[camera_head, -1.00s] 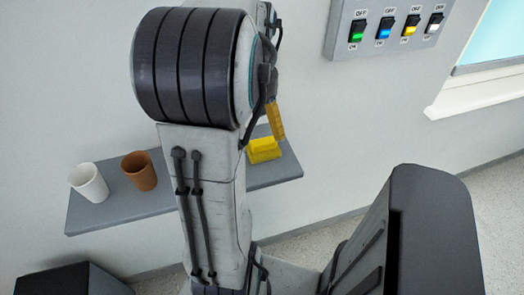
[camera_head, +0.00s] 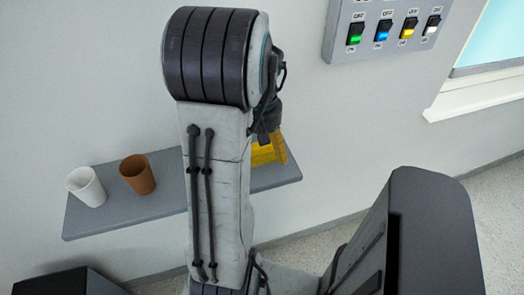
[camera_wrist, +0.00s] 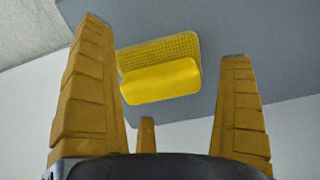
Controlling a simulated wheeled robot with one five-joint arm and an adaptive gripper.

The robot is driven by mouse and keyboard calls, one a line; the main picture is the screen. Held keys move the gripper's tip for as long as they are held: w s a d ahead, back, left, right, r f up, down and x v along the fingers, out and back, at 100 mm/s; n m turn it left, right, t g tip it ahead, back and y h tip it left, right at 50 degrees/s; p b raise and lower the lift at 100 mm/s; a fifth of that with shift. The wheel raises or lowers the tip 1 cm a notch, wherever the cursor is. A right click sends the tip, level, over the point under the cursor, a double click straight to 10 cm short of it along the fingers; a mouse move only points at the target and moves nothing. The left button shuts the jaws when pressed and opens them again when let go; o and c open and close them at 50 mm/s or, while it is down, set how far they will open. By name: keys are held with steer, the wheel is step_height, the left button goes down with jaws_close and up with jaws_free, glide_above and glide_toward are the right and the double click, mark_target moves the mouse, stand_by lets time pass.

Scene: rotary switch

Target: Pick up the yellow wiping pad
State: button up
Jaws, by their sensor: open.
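The yellow wiping pad (camera_wrist: 160,82) lies on the grey shelf (camera_wrist: 265,40), between my open fingers in the wrist view and a little beyond their tips. It has a textured base and a smooth raised grip. In the head view the pad (camera_head: 262,157) is partly hidden behind my arm and a yellow finger. My gripper (camera_wrist: 165,45) is open and empty, with its fingers on either side of the pad in the picture. I see no contact with the pad. In the head view the gripper (camera_head: 276,150) is mostly hidden by my arm.
A white cup (camera_head: 86,187) and a brown cup (camera_head: 138,174) stand on the left part of the shelf. A switch panel (camera_head: 385,25) with several coloured rocker switches is on the wall at the upper right, beside a window (camera_head: 497,40). The shelf's right end is clear.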

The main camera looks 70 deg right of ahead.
steer(key=shift+c, duration=0.3)
jaws_close()
stand_by(0.7)
